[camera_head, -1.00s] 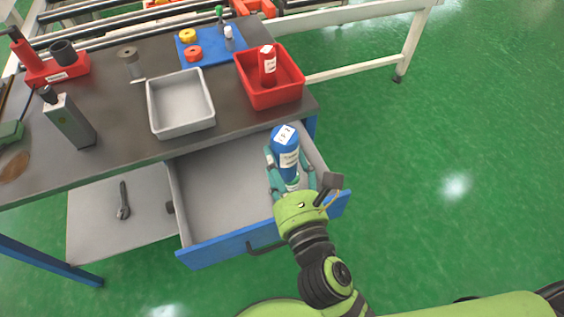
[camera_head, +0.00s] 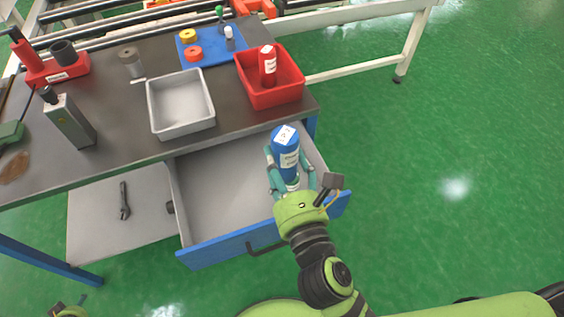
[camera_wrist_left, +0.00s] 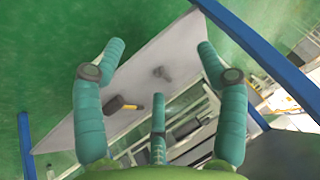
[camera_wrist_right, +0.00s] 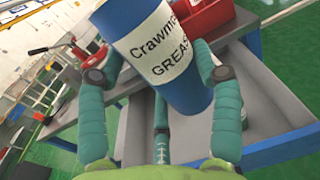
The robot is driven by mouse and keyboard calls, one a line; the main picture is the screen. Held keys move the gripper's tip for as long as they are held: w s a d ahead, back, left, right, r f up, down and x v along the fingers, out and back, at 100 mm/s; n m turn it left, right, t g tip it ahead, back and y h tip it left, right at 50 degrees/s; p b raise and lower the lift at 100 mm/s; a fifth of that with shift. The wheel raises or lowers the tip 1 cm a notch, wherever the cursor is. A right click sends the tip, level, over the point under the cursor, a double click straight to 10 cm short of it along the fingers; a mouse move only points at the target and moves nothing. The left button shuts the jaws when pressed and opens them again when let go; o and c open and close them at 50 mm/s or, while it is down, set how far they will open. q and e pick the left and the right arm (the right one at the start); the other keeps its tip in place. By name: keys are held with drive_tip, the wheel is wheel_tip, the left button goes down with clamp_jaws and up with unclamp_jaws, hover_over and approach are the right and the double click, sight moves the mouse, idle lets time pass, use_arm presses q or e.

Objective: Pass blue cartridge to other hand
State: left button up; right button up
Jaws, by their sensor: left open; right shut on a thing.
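A small part of my left arm or gripper (camera_head: 70,311) shows at the bottom left of the head view. In the left wrist view my left gripper (camera_wrist_left: 160,62) is open and empty, facing a grey shelf, well apart from the cartridge.
The drawer (camera_head: 225,190) is pulled out, with a blue front. The table holds a grey tray (camera_head: 209,122), a red bin (camera_head: 280,98) with a red cartridge (camera_head: 267,66), and a blue mat (camera_head: 210,57). Green floor is free at right.

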use_arm(q)
drive_tip(key=s+d+f+m+g+h, duration=0.1)
drive_tip(key=s+d+f, duration=0.3)
drive_tip(key=d, duration=0.8)
drive_tip(key=s+d+f+m+g+h, duration=0.1)
drive_tip(key=s+d+f, duration=0.3)
drive_tip(key=d, duration=0.8)
drive_tip(key=s+d+f+m+g+h, duration=0.1)
drive_tip(key=s+d+f+m+h, duration=0.2)
drive_tip(key=d, duration=0.9)
drive_tip(key=s+f, duration=0.1)
drive_tip(key=s, duration=0.2)
drive_tip(key=shift+f, duration=0.35)
